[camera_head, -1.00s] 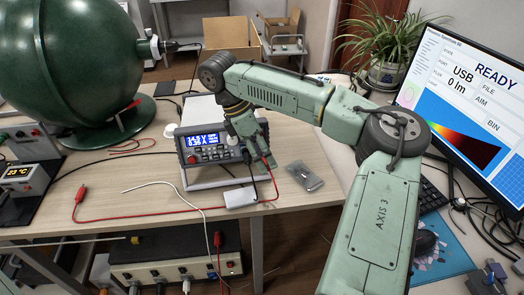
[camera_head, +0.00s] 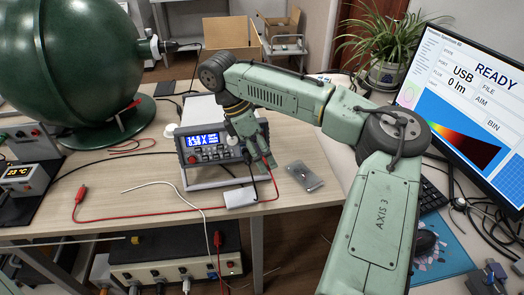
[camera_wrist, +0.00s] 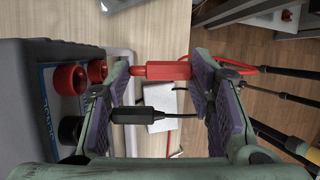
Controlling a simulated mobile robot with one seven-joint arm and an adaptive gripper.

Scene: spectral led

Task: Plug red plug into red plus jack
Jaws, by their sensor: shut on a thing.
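My gripper (camera_head: 252,145) is at the right front of the grey power supply (camera_head: 208,150). It is shut on the red plug (camera_wrist: 167,71), which lies between the fingers in the wrist view. The plug's narrow end points left, toward the supply's panel, and its red cable leaves to the right. Two red jacks (camera_wrist: 70,79) (camera_wrist: 97,71) and a black jack (camera_wrist: 70,130) show on the panel. The red plug is apart from the visible red jacks. A black plug (camera_wrist: 131,115) with a cable lies beside the red plug; the left finger hides its panel end.
A white box (camera_head: 240,197) with a red and a black lead lies in front of the supply. A small grey packet (camera_head: 305,178) lies to its right. A red clip lead (camera_head: 80,194) rests on the left of the table. A green sphere (camera_head: 75,60) stands behind left.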

